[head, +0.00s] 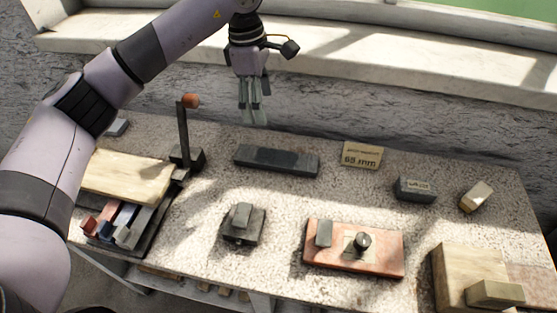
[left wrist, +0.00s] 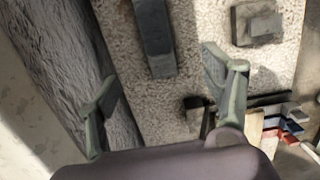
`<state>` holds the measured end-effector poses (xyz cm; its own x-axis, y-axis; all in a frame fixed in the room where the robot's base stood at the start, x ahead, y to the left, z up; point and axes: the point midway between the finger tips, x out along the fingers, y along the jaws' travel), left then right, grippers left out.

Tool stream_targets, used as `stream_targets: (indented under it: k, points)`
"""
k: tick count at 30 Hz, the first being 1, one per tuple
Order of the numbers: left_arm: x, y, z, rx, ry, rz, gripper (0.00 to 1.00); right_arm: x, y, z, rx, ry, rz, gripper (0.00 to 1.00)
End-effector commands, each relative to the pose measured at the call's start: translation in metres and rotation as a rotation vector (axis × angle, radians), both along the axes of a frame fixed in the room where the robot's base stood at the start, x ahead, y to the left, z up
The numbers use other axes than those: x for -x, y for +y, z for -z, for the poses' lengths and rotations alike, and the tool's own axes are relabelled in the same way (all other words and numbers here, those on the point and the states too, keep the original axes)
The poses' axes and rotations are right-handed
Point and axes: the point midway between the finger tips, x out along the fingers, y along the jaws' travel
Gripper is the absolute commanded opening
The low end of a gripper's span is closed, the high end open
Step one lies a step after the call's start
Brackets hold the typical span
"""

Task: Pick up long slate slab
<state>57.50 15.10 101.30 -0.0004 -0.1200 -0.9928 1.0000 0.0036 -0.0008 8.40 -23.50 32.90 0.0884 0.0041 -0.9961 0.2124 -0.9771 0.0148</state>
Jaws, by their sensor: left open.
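The long slate slab (head: 276,160) is a dark grey bar lying flat near the back of the stone-topped table in the head view. It also shows in the left wrist view (left wrist: 156,40), at the top between the fingers and beyond their tips. My left gripper (head: 254,118) hangs fingers down above and behind the slab, apart from it. In the left wrist view its two fingers (left wrist: 160,82) are spread wide with nothing between them. My right gripper is in neither view.
A post with an orange ball (head: 190,101) stands left of the slab. A "65 mm" sign (head: 361,156) stands to its right, then a dark block (head: 415,189). A small dark block stack (head: 242,222) and reddish board (head: 380,258) lie in front. The rough wall is close behind.

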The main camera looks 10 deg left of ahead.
Motion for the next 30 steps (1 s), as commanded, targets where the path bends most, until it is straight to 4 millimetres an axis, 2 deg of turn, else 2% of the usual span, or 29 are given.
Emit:
stream_targets:
  k: [1,3,8,18,30]
  points:
    - [0.0,0.0,0.009,-0.001,0.0,0.0,0.73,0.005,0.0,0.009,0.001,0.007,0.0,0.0]
    - [0.0,0.0,0.014,-0.001,0.001,0.0,0.73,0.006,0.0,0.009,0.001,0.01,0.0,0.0]
    - [0.001,-0.004,0.037,-0.001,0.005,0.001,0.73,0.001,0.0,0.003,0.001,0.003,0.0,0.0]
    - [0.001,-0.013,0.108,0.0,0.003,-0.001,0.73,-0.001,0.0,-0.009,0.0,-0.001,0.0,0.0]
    - [-0.001,-0.023,0.145,0.001,0.004,0.0,0.73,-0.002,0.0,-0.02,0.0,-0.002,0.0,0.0]
